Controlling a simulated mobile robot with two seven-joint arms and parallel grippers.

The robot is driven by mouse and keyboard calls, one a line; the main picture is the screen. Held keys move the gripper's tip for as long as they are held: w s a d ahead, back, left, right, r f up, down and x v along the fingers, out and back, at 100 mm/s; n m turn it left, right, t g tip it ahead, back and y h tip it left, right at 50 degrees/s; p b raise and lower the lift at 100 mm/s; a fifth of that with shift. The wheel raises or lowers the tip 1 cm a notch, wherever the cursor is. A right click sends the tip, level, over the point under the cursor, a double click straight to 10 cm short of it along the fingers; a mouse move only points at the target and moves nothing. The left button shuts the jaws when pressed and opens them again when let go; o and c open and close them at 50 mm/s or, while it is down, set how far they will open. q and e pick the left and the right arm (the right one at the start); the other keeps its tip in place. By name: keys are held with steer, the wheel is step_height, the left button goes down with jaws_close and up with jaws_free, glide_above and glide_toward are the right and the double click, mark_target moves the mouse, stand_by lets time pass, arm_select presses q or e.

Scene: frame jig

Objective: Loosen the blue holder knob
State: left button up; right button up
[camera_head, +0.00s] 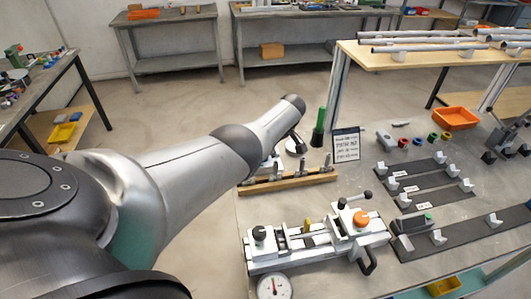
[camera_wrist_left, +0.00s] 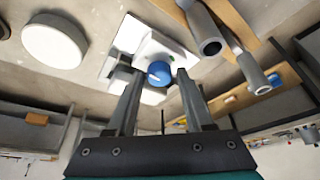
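The blue knob (camera_wrist_left: 159,73) sits on a white holder (camera_wrist_left: 140,42) in the left wrist view. My left gripper (camera_wrist_left: 158,78) is open, with one finger on each side of the knob. A gap shows between the knob and each finger. I cannot tell how deep the knob sits between the fingertips. In the head view my left arm reaches across to the back of the workbench, and its wrist hides the blue knob. My right gripper is not in view.
A wooden rack with upright metal pieces (camera_head: 290,182), a green cylinder (camera_head: 319,127) and a small sign (camera_head: 346,145) stand close to my left wrist. A jig with an orange knob (camera_head: 361,219) is in front. An orange bin (camera_head: 456,118) stands at the right.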

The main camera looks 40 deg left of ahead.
arm_select(q)
steer(key=shift+r, duration=0.1)
steer(key=shift+d+r+p, duration=0.15)
steer(key=shift+r+p, duration=0.15)
steer(key=p+v, duration=0.3)
steer(key=v, duration=0.2)
steer(key=p+v, duration=0.1)
steer(key=v, duration=0.8)
steer(key=shift+r+p, duration=0.2)
steer(key=shift+p, duration=0.2)
steer(key=shift+s, duration=0.1)
